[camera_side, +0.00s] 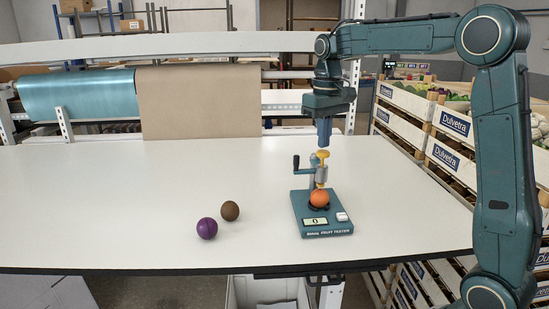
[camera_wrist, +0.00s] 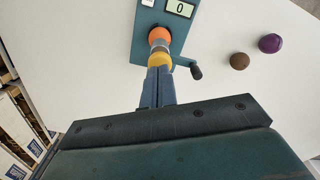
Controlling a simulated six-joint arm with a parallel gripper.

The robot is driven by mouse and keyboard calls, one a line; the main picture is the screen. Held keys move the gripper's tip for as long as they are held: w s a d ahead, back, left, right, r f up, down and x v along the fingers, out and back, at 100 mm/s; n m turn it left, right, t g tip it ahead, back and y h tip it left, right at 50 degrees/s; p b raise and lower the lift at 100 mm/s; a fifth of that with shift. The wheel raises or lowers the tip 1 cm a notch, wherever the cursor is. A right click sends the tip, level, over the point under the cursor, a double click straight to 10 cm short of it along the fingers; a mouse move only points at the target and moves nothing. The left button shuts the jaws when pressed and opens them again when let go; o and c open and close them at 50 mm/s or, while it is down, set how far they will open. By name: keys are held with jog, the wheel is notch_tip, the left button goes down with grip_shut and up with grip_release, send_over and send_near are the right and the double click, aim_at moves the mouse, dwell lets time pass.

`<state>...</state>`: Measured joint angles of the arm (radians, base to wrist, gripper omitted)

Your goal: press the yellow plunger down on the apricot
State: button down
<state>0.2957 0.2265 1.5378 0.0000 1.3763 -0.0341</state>
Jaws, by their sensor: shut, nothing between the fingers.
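The orange apricot (camera_side: 319,198) sits on the teal fruit tester (camera_side: 326,222), under its plunger. The yellow plunger (camera_side: 322,155) stands upright above the apricot, with a grey shaft between them. My gripper (camera_side: 323,144) is shut and empty, pointing down just above the yellow plunger top; I cannot tell whether it touches. In the wrist view the shut fingers (camera_wrist: 158,80) end at the yellow plunger (camera_wrist: 159,59), and the apricot (camera_wrist: 159,35) shows beyond it. The tester's display reads 0.
A purple fruit (camera_side: 207,228) and a brown fruit (camera_side: 230,211) lie on the white table (camera_side: 120,200), left of the tester. A dark crank handle (camera_side: 296,162) sticks out at the tester's left. Crates of produce (camera_side: 450,125) stand at the right. The table's left side is clear.

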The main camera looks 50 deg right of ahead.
jog(key=shift+f, duration=1.3)
dwell(0.5)
jog(key=shift+r, duration=0.1)
jog(key=shift+r, duration=4)
jog(key=shift+s+a+r, duration=0.1)
jog(key=shift+s+a, duration=0.3)
jog(key=shift+s, duration=0.05)
jog(key=s+a+f+n+t, duration=0.1)
jog(key=s+a+f, duration=0.3)
jog(key=s, duration=0.7)
jog(key=s+a+f+n+t, duration=0.2)
jog(key=s+a+f+t, duration=0.2)
jog(key=s+a, duration=0.3)
jog(key=s+f, duration=0.1)
jog(key=s, duration=0.2)
jog(key=shift+s+a+f+t, duration=0.15)
jog(key=shift+s+a+t, duration=0.1)
jog(key=shift+s+t, duration=0.1)
